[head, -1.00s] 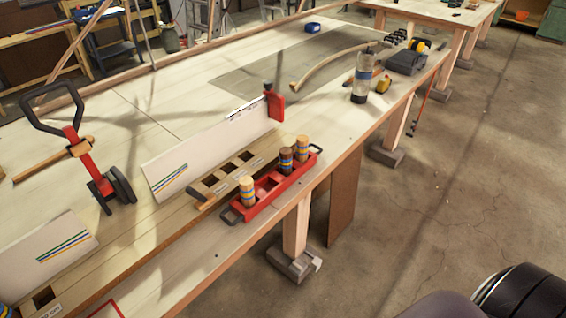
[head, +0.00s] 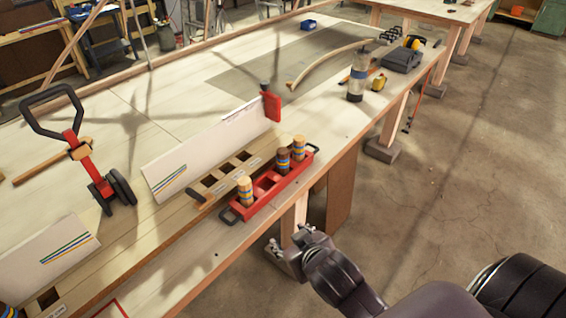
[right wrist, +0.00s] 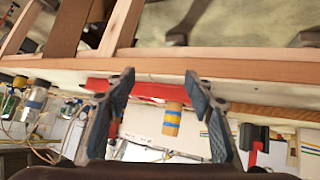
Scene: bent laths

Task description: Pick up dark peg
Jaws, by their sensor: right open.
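The dark peg (head: 283,162), brown with blue and yellow bands, stands upright in a red tray (head: 238,209) near the table's front edge. A light tan peg (head: 245,191) stands at the tray's near end, and a brown peg with a paler top (head: 298,149) is just beyond the dark one. My right gripper (head: 304,236) is open and empty, off the table's front edge and below the tray in the picture. In the right wrist view a tan banded peg (right wrist: 172,119) shows beyond the open fingers; I cannot make out the dark peg there. My left gripper is out of view.
A white board (head: 210,155) stands behind the tray, alongside a wooden strip with square holes (head: 210,181). The table edge lies between gripper and tray.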

